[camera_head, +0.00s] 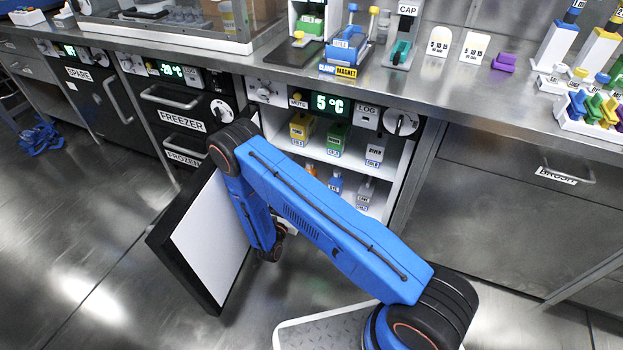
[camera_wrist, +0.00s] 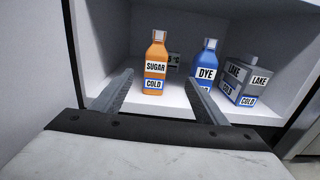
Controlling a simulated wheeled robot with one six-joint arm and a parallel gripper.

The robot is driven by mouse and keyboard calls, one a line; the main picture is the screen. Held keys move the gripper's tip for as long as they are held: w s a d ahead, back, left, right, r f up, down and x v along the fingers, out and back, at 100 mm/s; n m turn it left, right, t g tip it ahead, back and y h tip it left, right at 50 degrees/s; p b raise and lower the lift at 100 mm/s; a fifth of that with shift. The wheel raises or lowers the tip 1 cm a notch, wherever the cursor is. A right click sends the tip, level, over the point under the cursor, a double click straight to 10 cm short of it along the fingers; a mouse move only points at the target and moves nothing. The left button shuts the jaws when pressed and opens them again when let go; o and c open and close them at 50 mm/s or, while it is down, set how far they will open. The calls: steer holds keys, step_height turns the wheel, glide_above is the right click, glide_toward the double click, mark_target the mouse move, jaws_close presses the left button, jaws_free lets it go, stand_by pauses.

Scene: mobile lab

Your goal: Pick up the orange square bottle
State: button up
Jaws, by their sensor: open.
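The orange square bottle (camera_wrist: 155,62) stands upright on the lower shelf of the open fridge in the wrist view. It has a white cap and labels reading SUGAR and COLD. My gripper (camera_wrist: 165,85) is open and empty, with its two fingers spread in front of the shelf. The orange bottle is ahead of the gap between the fingers, nearer the left finger. In the head view only a small orange part of the bottle (camera_head: 311,169) shows above my arm, and the gripper itself is hidden.
A blue DYE bottle (camera_wrist: 206,64) stands right of the orange one, with a grey LAKE bottle (camera_wrist: 238,80) farther right. The fridge door (camera_head: 205,240) hangs open left of my arm. Yellow, green and grey bottles stand on the upper shelf.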

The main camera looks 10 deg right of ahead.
steer(key=shift+n+y, duration=0.3)
steer(key=x, duration=0.7)
steer(key=f+x, duration=0.1)
steer(key=x, duration=0.3)
steer(key=shift+w+f, duration=0.1)
steer(key=shift+w, duration=0.25)
steer(key=shift+f+x, duration=0.1)
steer(key=shift+x, duration=1.2)
steer(key=shift+f+x, duration=0.15)
steer(key=shift+x, duration=1.15)
steer(key=shift+a, duration=0.1)
steer(key=c, duration=1.4)
